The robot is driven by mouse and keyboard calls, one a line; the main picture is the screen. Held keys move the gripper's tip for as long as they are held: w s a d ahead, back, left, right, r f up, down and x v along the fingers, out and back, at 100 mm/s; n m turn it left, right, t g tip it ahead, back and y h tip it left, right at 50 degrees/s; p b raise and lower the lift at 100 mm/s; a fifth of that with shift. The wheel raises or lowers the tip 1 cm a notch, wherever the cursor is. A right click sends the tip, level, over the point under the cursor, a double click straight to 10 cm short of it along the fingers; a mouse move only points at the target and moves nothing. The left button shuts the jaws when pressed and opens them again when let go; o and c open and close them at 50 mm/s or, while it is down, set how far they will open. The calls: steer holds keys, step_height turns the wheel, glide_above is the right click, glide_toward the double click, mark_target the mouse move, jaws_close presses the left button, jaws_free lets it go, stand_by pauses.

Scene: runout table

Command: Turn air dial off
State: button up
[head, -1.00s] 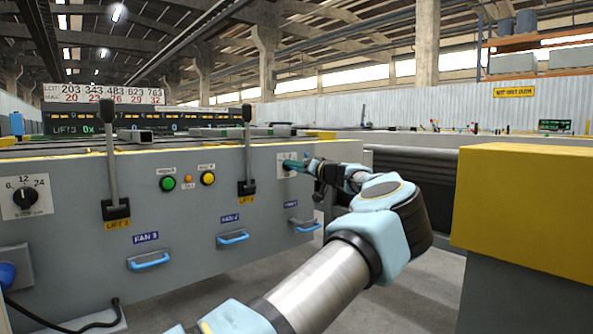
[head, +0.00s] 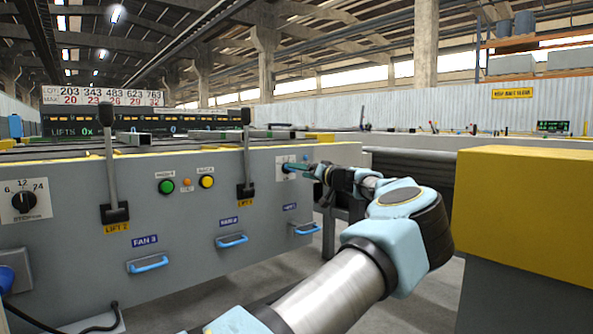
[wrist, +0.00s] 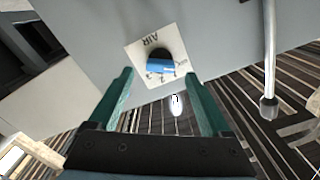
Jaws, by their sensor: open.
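The air dial (wrist: 159,66) shows in the wrist view as a dark round knob with a blue grip, on a white plate marked AIR (wrist: 140,50). In the head view the plate (head: 280,161) sits at the far right of the grey panel, with the dial partly hidden by my gripper. My gripper (head: 298,168) is in front of the dial. In the wrist view my gripper (wrist: 160,82) is open, its two green fingers apart below and to either side of the dial. Nothing is between the fingers, and they look clear of the knob.
A yellow-topped block (head: 530,200) stands on the right. A metal rod (wrist: 269,60) shows in the wrist view.

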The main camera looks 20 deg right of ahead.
steer(key=p+v, duration=0.1)
steer(key=v, duration=0.6)
steer(key=shift+s, duration=0.25)
steer(key=shift+d, duration=0.2)
